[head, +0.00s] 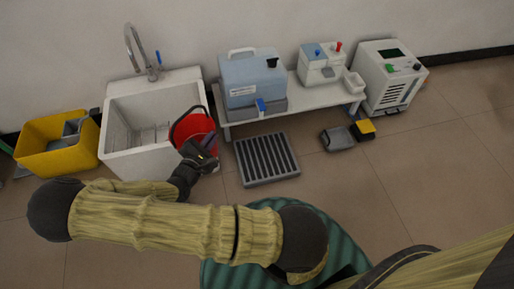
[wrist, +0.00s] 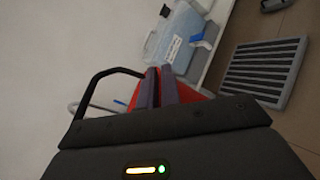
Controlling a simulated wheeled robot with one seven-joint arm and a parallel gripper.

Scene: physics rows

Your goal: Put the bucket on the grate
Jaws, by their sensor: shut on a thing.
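The red bucket (head: 192,128) with a dark hoop handle is in the head view, at the right edge of the white sink. My gripper (head: 208,142) is in front of it and shut on the bucket; the exact grip point is hard to see. In the wrist view, my gripper's fingers (wrist: 160,86) are close together, with red bucket parts (wrist: 190,93) beside them and the dark handle rising to the left. The grey slatted grate (head: 267,158) lies flat on the floor, right of the bucket, with nothing on it. It also shows in the wrist view (wrist: 262,70).
A white sink (head: 150,160) with a tap stands left of the bucket. A low white bench (head: 300,108) behind the grate bears a blue tank (head: 252,78) and a small machine. A yellow bin (head: 55,148) is far left. Small grey and yellow items lie right of the grate.

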